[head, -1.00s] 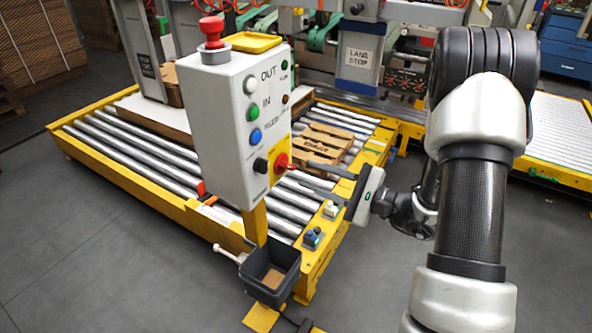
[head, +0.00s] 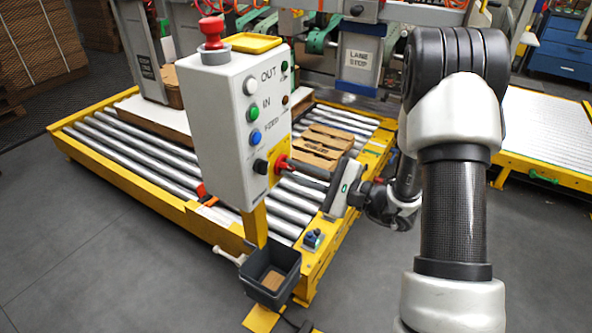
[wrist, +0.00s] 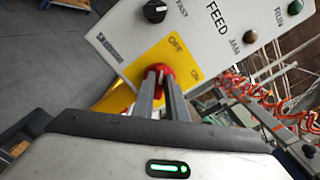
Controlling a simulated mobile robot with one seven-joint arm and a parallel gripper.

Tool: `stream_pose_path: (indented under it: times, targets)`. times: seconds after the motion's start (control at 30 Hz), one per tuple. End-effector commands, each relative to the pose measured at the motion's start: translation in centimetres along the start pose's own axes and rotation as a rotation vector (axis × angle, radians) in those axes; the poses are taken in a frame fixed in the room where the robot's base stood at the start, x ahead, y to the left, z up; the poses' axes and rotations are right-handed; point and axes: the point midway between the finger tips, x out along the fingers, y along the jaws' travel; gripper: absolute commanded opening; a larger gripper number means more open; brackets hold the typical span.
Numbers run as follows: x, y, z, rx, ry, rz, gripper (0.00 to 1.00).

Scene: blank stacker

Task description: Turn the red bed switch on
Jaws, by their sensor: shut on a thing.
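The red bed switch (head: 281,164) sits on a yellow plate low on the front of the white control box (head: 220,130). In the wrist view the red switch (wrist: 158,73) shows at the fingertips, with "OFF" above it and "ON" to its right on the yellow plate (wrist: 176,48). My gripper (head: 287,170) reaches in from the right and is shut on the switch. In the wrist view my gripper (wrist: 160,82) has its two fingers close together on the knob. The fingers hide part of the knob, so its exact pointing is hard to tell.
A black knob (head: 260,166) is just left of the switch. White, green and blue buttons (head: 255,137) are above, and a red mushroom button (head: 211,30) tops the box. A grey bin (head: 270,275) hangs below. The roller conveyor (head: 110,150) lies behind.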

Motion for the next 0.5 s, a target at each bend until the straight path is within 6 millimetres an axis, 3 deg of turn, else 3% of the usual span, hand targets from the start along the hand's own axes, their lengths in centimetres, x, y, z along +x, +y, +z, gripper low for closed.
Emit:
stream_pose_path:
  times: [0.27, 0.5]
  targets:
    - [-0.05, -0.14, 0.03, 0.042, 0.000, -0.002, 0.00]
    - [-0.12, -0.31, 0.02, 0.186, 0.003, -0.003, 0.00]
